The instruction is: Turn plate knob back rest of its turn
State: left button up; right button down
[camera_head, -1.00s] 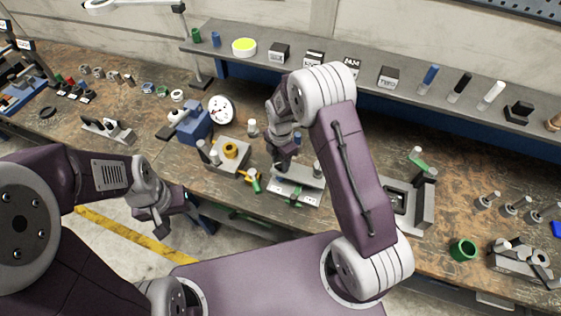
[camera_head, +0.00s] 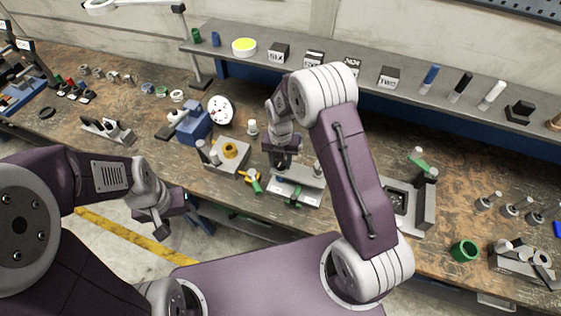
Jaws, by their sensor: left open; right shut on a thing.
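A grey plate fixture (camera_head: 310,182) with a light front face and a green part (camera_head: 297,203) sits near the bench's front edge. My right gripper (camera_head: 281,170) reaches down over the fixture's left part. It is shut on the plate knob, which its fingers mostly hide. A small grey post (camera_head: 317,170) stands on the right part of the fixture. My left gripper (camera_head: 162,232) is open and empty, in front of the bench and over the floor, far from the fixture.
Left of the fixture are a block with a yellow ring (camera_head: 230,151), a yellow-and-green handled part (camera_head: 254,181) and a white dial (camera_head: 221,110). My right arm crosses the bench to the right. A shelf (camera_head: 365,75) with small labelled blocks runs behind.

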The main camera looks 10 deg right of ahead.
aim_at(281, 162)
jog(key=shift+s+f+n, duration=0.15)
jog(key=shift+n, duration=0.15)
dwell(0.4)
jog(key=c, duration=0.9)
grip_release()
jog(key=shift+o, duration=0.3)
notch_tip(281, 162, up, 9)
jog(key=shift+r+b, duration=0.1)
jog(key=shift+b, duration=0.45)
